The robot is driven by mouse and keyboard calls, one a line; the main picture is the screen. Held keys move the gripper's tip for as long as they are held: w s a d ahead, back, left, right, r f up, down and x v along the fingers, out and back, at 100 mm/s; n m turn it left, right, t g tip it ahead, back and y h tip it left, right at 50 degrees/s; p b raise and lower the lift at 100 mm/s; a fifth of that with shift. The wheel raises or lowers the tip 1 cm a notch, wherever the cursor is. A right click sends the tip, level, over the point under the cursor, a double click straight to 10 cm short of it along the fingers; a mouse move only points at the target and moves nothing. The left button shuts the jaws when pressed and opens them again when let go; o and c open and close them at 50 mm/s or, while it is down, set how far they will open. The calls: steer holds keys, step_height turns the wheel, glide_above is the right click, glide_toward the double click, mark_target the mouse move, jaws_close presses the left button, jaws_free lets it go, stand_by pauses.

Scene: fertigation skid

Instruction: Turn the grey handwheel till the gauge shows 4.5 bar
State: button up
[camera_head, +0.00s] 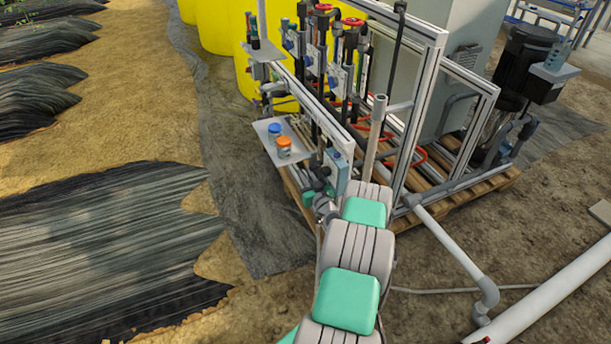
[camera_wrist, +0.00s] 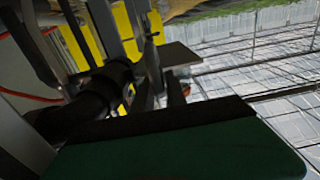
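I cannot make out the grey handwheel or a readable gauge face in either view. In the head view my arm reaches up from the bottom to the near end of the skid (camera_head: 343,134). My gripper (camera_head: 322,203) is small and partly hidden there, beside dark pipe fittings (camera_head: 320,172). In the wrist view a dark green part with a black edge, seemingly part of my gripper, fills the bottom. Just beyond it is a thick black pipe fitting (camera_wrist: 92,103) in shadow. Whether the fingers are apart or touch anything does not show.
A small shelf (camera_head: 277,152) holds a blue-capped jar (camera_head: 274,131) and an orange-capped jar (camera_head: 284,147). Red handwheels (camera_head: 353,22) top the farther valves. Yellow tanks (camera_head: 218,27) stand behind. A grey pipe (camera_head: 452,246) runs right of my arm. Open soil lies left.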

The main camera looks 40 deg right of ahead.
jaws_close()
steer(key=shift+f+b, duration=0.4)
steer(key=shift+b, duration=0.55)
steer(key=b, duration=0.2)
steer(key=t+b, duration=0.1)
steer(key=b, duration=0.1)
steer(key=shift+s+f, duration=0.15)
steer(key=shift+f, duration=0.15)
steer(key=t+b, duration=0.2)
steer(key=b, duration=0.3)
steer(key=shift+s+r+h, duration=0.1)
steer(key=shift+s+h, duration=0.05)
steer(key=shift+h, duration=0.25)
steer(key=shift+r+t+b, duration=0.35)
steer(key=shift+t+b, duration=0.1)
steer(key=shift+t, duration=0.05)
steer(key=shift+s+t, duration=0.1)
steer(key=shift+t, duration=0.2)
steer(key=shift+r+h, duration=0.1)
steer(key=shift+h, duration=0.4)
